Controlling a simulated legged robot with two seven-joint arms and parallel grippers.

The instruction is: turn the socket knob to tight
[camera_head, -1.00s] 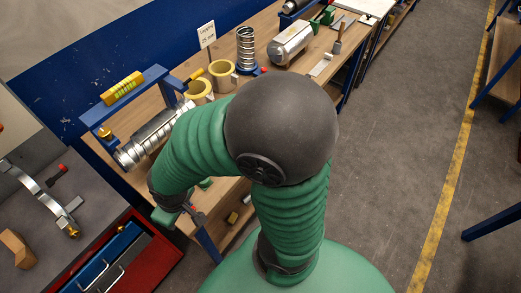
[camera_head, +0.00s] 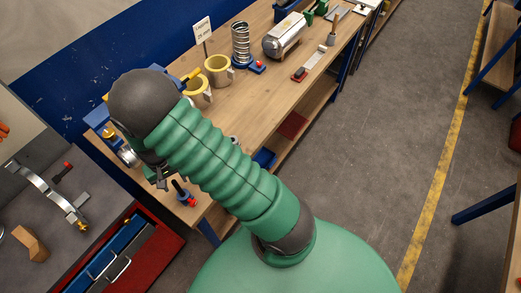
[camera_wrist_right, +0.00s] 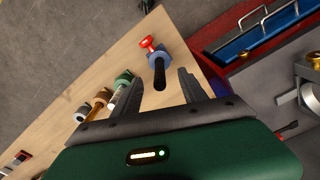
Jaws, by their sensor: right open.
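A small fitting with a red knob (camera_wrist_right: 148,43), a blue collar (camera_wrist_right: 158,60) and a black stem stands near the wooden bench's corner. I take it for the socket knob. It also shows in the head view as a red and dark piece (camera_head: 188,199) just right of my right gripper (camera_head: 162,180). In the right wrist view my right gripper (camera_wrist_right: 159,82) is open, its two dark fingers apart, with the black stem showing between them and the red knob beyond. I cannot tell whether they touch.
Several small coloured fittings (camera_wrist_right: 103,97) lie left of the fingers in the wrist view. A red drawer unit (camera_head: 165,245) stands beside the bench's near corner.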

